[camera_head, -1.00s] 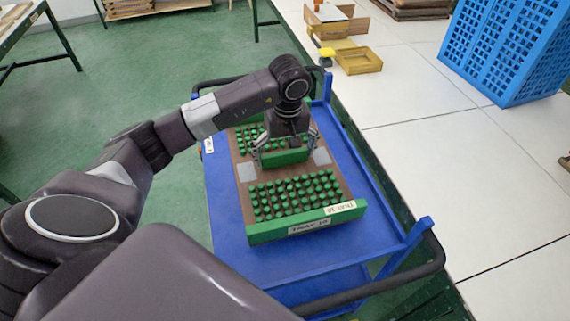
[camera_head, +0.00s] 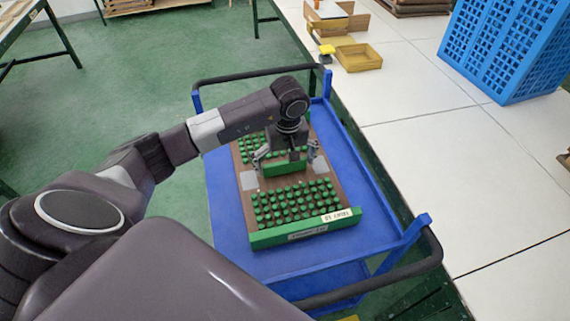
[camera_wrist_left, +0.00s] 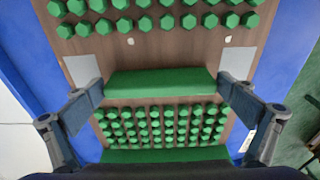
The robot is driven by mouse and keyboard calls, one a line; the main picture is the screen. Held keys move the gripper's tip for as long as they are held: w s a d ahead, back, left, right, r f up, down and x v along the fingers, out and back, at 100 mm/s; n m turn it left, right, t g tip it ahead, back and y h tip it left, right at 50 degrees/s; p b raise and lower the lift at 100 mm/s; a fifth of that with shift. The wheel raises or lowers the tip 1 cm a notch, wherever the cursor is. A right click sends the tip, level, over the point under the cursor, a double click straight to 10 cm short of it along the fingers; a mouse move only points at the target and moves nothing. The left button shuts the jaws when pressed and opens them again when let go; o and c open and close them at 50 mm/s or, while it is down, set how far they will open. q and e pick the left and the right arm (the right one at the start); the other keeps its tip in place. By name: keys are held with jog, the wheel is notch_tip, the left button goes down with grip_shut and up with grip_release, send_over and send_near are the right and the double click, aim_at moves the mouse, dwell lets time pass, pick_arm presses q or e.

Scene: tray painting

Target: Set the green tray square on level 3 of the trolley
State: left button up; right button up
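The green tray (camera_head: 305,233) has a brown base, green end walls and rows of green pegs. It is over the top deck of the blue trolley (camera_head: 227,217), its sides roughly in line with the deck's sides. Whether its underside touches the deck cannot be seen. My left gripper (camera_head: 286,161) is above the tray's middle. Its fingers are at both ends of the green centre bar (camera_wrist_left: 160,83) and appear to touch it in the left wrist view (camera_wrist_left: 160,88). My right gripper is not in view.
Black handles (camera_head: 250,75) stand at the trolley's far and near ends. A white-topped bench (camera_head: 440,140) runs along the right, with a blue crate (camera_head: 510,45) and a yellow box (camera_head: 359,58) on it. Green floor lies open to the left.

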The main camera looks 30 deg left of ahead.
aim_at(287, 177)
pick_arm(q)
jog(key=shift+r, duration=0.5)
notch_tip(287, 177, up, 11)
jog(key=s+d+b, duration=0.1)
jog(key=b, duration=0.2)
jog(key=shift+d, duration=0.1)
dwell(0.4)
